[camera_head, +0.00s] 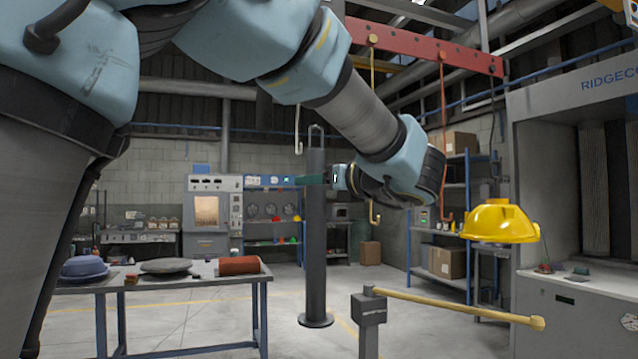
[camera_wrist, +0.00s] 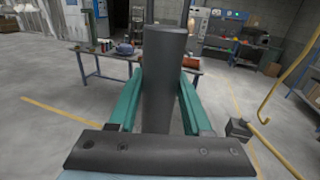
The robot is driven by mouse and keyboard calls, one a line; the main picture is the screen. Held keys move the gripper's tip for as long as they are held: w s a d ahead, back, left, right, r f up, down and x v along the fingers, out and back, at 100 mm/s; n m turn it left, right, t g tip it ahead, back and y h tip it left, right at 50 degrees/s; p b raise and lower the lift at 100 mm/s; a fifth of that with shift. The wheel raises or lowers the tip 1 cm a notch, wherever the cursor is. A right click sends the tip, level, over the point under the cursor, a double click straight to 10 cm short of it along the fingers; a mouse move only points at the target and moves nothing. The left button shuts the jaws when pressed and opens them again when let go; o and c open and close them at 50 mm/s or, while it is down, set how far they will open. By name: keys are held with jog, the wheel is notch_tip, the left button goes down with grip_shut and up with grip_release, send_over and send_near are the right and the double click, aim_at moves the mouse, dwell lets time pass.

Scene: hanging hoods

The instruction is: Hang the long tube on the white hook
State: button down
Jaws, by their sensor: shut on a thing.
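The long tube (camera_head: 315,235) is a dark grey upright cylinder with a thin loop at its top and a wide round flange at its bottom. My gripper (camera_head: 314,180) is shut on its upper part, with teal fingers on either side. The tube also fills the middle of the wrist view (camera_wrist: 160,75). The white hook (camera_head: 298,135) is a thin pale rod hanging just left of the tube's loop in the head view. The loop and the hook appear apart; their depth difference is hard to tell.
A red overhead beam (camera_head: 420,42) carries a yellow hook (camera_head: 373,90) and an orange hook (camera_head: 443,120). A yellow bar on a post (camera_head: 460,308) crosses the front. A table (camera_head: 190,285) with several items stands left.

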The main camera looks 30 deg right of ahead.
jog(key=w, duration=0.5)
jog(key=shift+w+d, duration=0.4)
jog(key=shift+w, duration=0.6)
dwell(0.6)
jog(key=shift+w+d+p, duration=0.2)
jog(key=shift+w+p, duration=0.25)
jog(key=shift+w, duration=0.7)
jog(key=shift+w+d+p, duration=0.15)
jog(key=shift+w+p, duration=0.3)
jog(key=shift+w, duration=0.8)
jog(key=shift+f+b, duration=0.95)
jog(key=shift+f, duration=0.3)
